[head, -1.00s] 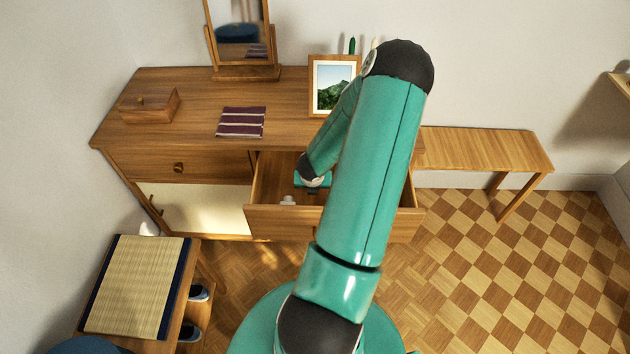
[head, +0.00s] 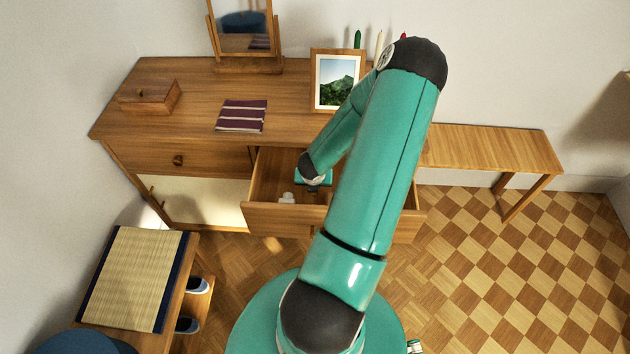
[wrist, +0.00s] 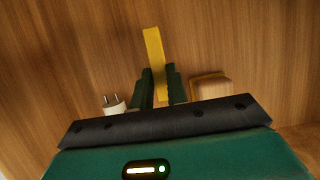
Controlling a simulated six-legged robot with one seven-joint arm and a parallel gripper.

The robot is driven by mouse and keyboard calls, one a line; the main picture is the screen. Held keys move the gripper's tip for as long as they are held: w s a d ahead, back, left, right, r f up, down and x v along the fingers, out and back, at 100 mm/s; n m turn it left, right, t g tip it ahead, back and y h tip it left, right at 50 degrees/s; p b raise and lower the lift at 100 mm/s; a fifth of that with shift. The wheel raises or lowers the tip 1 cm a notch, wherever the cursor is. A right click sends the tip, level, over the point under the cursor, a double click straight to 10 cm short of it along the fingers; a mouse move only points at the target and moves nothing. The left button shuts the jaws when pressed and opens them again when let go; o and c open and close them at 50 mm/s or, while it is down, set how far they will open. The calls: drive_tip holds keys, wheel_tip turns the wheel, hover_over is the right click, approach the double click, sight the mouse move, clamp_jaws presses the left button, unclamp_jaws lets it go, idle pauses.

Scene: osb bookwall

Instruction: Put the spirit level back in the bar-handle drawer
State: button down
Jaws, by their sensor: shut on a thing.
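The open drawer (head: 270,217) is pulled out of the desk, and its handle cannot be made out from above. My gripper (head: 313,189) reaches down into the drawer. In the wrist view my gripper (wrist: 159,75) is shut on the yellow spirit level (wrist: 154,50), which sticks out beyond the fingertips. The level's near part is hidden by the gripper. In the head view the level is hidden under my arm. Whether it touches the drawer floor cannot be told.
A white plug (wrist: 114,106) lies left of the fingers and a pale wooden block (wrist: 210,88) right of them. A shut drawer with a round knob (head: 178,160) is at left. A framed picture (head: 337,81) and a striped cloth (head: 241,115) stand or lie on the desk top.

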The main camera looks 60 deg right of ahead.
drive_tip(key=shift+f, duration=0.4)
drive_tip(key=c, duration=1.4)
unclamp_jaws()
drive_tip(key=shift+r, duration=0.15)
drive_tip(key=shift+r, duration=0.25)
drive_tip(key=v, duration=1.2)
drive_tip(key=shift+r, duration=0.2)
